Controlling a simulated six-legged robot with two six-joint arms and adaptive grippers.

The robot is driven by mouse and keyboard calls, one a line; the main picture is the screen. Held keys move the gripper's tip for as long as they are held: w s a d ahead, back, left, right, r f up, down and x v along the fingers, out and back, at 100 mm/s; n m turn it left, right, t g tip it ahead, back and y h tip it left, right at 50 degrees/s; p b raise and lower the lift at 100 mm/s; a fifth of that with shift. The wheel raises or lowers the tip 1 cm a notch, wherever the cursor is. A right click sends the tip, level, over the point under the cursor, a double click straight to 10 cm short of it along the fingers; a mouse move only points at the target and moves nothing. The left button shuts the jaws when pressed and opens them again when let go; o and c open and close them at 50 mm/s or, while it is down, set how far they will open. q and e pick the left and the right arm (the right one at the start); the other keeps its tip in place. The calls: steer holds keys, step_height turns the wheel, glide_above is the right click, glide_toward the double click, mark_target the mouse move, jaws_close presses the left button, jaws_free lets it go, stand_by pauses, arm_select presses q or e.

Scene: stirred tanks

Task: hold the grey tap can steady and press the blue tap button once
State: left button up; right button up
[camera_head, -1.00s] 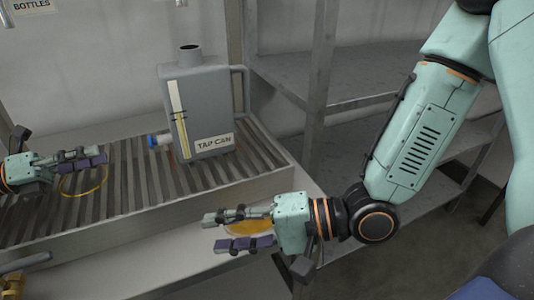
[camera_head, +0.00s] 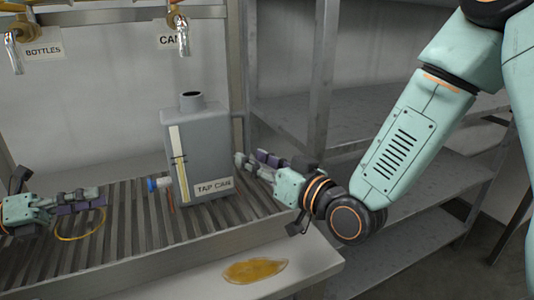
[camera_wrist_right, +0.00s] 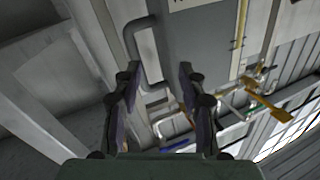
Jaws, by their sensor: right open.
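The grey tap can (camera_head: 205,140) stands upright on the slatted drain rack, with a TAP CAN label low on its front. Its blue tap button (camera_head: 152,184) sticks out at its lower left. My right gripper (camera_head: 252,158) is open and empty at the can's right side. In the right wrist view, the can's handle (camera_wrist_right: 143,55) lies ahead, between the lines of the two fingers (camera_wrist_right: 158,75), apart from them. My left gripper (camera_head: 98,199) is left of the button, clear of it, over the rack; whether its fingers are apart is unclear.
The slatted rack (camera_head: 125,240) has a yellow ring (camera_head: 80,237) under my left gripper. A yellow puddle (camera_head: 256,270) lies on the front ledge. Wall taps (camera_head: 183,38) hang above, by BOTTLES and CANS labels. Grey shelves (camera_head: 290,105) stand to the right.

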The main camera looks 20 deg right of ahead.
mark_target(248, 142)
steer(key=shift+w+d+r+n+t+h, duration=0.15)
steer(key=shift+w+h, duration=0.25)
steer(key=shift+w, duration=1.1)
steer(key=shift+w+d+n+t+h, duration=0.1)
steer(key=shift+w+d+n+h, duration=0.25)
steer(key=shift+w, duration=1.1)
steer(key=shift+w+r+n+t+h, duration=0.1)
steer(key=shift+w+h, duration=0.35)
steer(key=shift+w, duration=1.05)
steer(key=shift+c, duration=0.4)
jaws_close()
arm_select(q)
jaws_close()
